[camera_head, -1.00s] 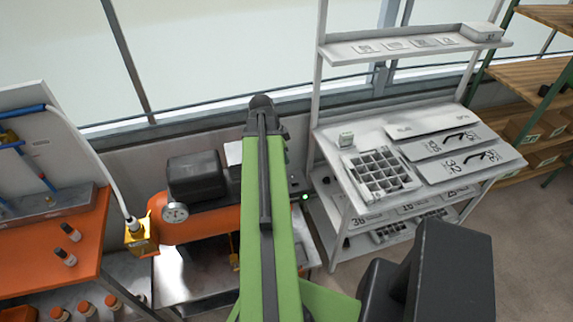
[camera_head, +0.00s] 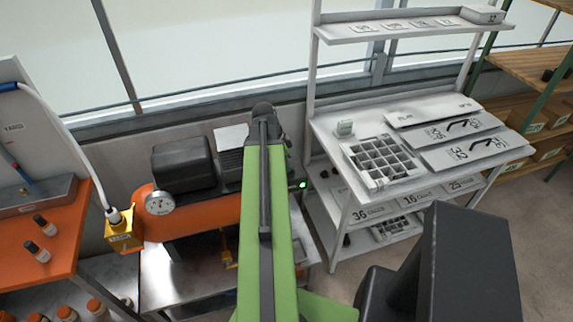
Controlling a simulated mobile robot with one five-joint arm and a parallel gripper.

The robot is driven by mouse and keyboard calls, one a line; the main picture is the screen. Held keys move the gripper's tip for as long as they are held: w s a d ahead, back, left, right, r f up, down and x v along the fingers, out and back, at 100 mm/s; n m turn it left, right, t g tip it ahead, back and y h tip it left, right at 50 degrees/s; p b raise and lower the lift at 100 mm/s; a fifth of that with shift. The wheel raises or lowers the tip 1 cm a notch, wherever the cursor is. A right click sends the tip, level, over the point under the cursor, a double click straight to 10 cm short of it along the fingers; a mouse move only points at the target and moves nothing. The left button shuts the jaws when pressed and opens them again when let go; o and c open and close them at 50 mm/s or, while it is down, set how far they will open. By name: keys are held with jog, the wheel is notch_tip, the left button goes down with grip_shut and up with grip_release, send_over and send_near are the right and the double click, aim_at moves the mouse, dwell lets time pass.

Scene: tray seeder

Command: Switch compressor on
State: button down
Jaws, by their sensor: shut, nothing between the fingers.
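The compressor has an orange tank (camera_head: 190,214) and a black motor housing (camera_head: 183,164) on top. It stands on a metal bench left of centre. A round gauge (camera_head: 159,203) sits at its left end. A small glowing green spot (camera_head: 303,184) shows at its right end on a dark part, just right of my green arm. My arm rises through the middle of the view and covers part of the compressor's right side. Its dark far joint shows at the top; my gripper's fingers are hidden from this view.
An orange table (camera_head: 50,238) with small bottles stands at the left. A yellow fitting (camera_head: 122,230) on a white hose hangs between table and compressor. A white shelf rack (camera_head: 325,125) with a compartment tray (camera_head: 348,158) stands to the right. Bare floor (camera_head: 330,285) lies below the rack.

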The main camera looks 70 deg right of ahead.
jog(key=shift+s+a+f+b, duration=0.15)
jog(key=shift+a+f+b, duration=0.05)
jog(key=shift+f+b, duration=0.35)
jog(key=shift+r, duration=0.2)
jog(key=shift+w+d+r+p, duration=0.35)
jog(key=shift+w+d+p, duration=0.2)
jog(key=shift+d, duration=0.05)
jog(key=a+r+p, duration=0.4)
jog(key=r+p, duration=0.9)
jog(key=shift+w, duration=0.15)
jog(key=shift+r, duration=0.1)
